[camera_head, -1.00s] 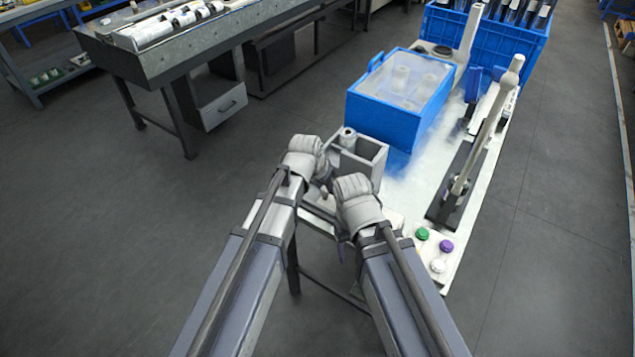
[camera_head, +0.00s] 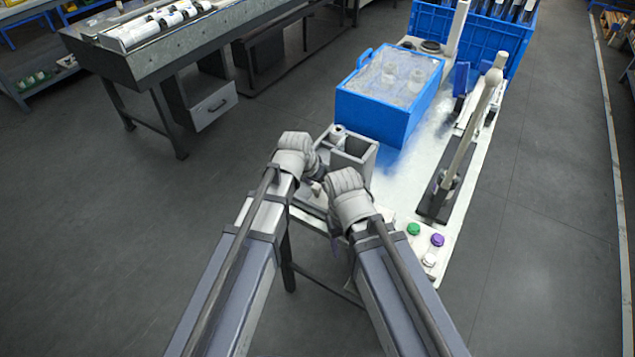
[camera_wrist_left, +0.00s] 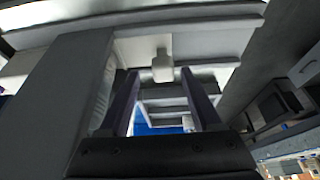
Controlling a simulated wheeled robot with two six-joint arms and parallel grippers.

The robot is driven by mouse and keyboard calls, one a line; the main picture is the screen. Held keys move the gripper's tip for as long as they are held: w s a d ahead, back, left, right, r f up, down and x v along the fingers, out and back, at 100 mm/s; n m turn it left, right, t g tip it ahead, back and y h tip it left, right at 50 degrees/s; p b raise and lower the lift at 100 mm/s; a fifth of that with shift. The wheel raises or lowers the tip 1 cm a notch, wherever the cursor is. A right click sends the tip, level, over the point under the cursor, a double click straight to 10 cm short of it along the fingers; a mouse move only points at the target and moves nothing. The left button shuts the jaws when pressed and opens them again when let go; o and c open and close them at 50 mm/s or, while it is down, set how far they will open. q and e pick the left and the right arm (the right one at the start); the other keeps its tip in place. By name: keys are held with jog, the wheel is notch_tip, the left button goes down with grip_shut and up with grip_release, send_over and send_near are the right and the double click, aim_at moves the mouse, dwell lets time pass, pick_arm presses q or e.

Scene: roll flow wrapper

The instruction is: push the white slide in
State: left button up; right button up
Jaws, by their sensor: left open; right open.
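In the left wrist view, a small white tab (camera_wrist_left: 162,66), which looks like the white slide, hangs in front of my left gripper (camera_wrist_left: 159,80). The gripper's two dark fingers are apart, one on each side of the tab's line; I cannot tell whether they touch it. In the head view, my left gripper (camera_head: 320,178) is beside the grey open box (camera_head: 356,160) at the near end of the table. My right gripper (camera_head: 333,205) is just lower and to the right, empty as far as I see. Its fingers are mostly hidden by its wrist, and the slide is not clear there.
The white table (camera_head: 400,190) carries a blue bin (camera_head: 375,118), a lever on a dark base (camera_head: 440,195), and green (camera_head: 414,229) and purple (camera_head: 437,240) caps. A blue crate (camera_head: 480,40) stands at the far end.

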pick_arm(q)
jog(key=p+v, duration=0.5)
jog(key=v, duration=0.1)
jog(key=shift+s+r+p, duration=0.2)
jog(key=shift+r+p, duration=0.15)
jog(key=shift+a, duration=0.1)
jog(key=s+a+f+n+g+y, duration=0.25)
jog(key=s+a+n, duration=0.35)
jog(key=s+a, duration=0.55)
jog(key=s+d+r+m+g+y+p, duration=0.1)
jog(key=s+d+r+m+p, duration=0.1)
jog(key=s+d, duration=0.3)
jog(key=d+r+m, duration=0.1)
jog(key=d, duration=0.3)
jog(key=shift+m+g, duration=0.35)
jog(key=shift+m, duration=0.05)
jog(key=shift+r, duration=0.1)
